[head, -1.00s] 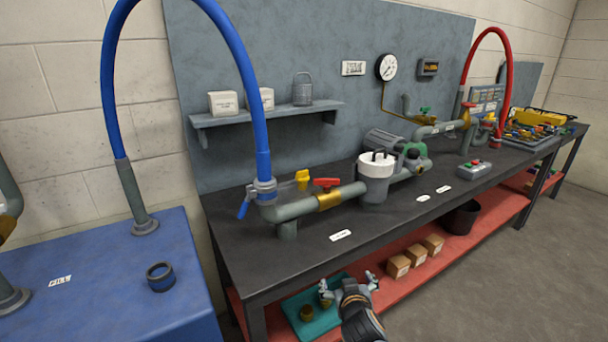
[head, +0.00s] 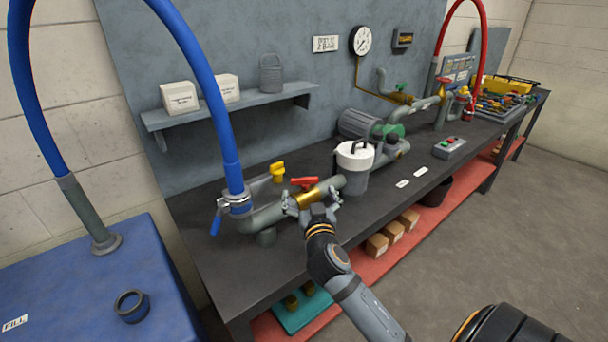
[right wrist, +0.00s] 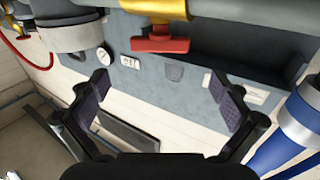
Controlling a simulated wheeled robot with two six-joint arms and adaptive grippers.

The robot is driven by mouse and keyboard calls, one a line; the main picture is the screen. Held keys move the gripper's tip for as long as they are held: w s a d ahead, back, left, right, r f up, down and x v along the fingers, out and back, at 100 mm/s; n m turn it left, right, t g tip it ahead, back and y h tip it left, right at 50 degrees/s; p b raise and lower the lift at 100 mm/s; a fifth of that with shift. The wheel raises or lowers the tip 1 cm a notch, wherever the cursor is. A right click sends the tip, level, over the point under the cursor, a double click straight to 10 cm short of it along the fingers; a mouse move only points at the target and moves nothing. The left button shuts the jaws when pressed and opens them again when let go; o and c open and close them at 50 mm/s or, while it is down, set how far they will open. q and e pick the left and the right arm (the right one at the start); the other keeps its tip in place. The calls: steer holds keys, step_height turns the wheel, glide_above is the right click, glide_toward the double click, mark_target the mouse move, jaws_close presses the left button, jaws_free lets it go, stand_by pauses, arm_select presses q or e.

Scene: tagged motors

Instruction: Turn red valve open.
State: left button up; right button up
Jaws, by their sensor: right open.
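The red valve handle (head: 304,182) sits on top of a brass valve body (head: 308,198) in the grey pipe on the workbench. It points along the pipe. My right gripper (head: 312,203) is open and empty, just in front of the valve, partly covering the pipe. In the right wrist view the picture is upside down; the red handle (right wrist: 160,45) hangs from the brass body (right wrist: 155,8) beyond the spread fingers (right wrist: 160,80), not between them. No contact with the handle shows. My left gripper is out of view.
A yellow valve handle (head: 278,172) stands behind the pipe. A blue hose (head: 200,90) with a blue lever (head: 216,222) joins at the left. A white-topped filter (head: 354,155) stands to the right. The bench front (head: 225,280) is clear.

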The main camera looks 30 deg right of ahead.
mark_target(306, 179)
steer(key=p+x, duration=0.1)
steer(key=x, duration=0.6)
steer(key=shift+w+d+f, duration=0.15)
steer(key=shift+w, duration=0.05)
steer(key=c, duration=1.2)
steer(key=shift+o, duration=0.2)
steer(key=shift+n+y, duration=0.4)
steer(key=n+y, duration=0.1)
steer(key=y, duration=0.1)
steer(key=n+t+y+p, duration=0.1)
steer(key=n+y, duration=0.1)
steer(key=y, duration=0.1)
steer(key=shift+t, duration=0.3)
steer(key=shift+n+y+p, duration=0.6)
steer(key=shift+n+y, duration=0.4)
steer(key=shift+y, duration=0.5)
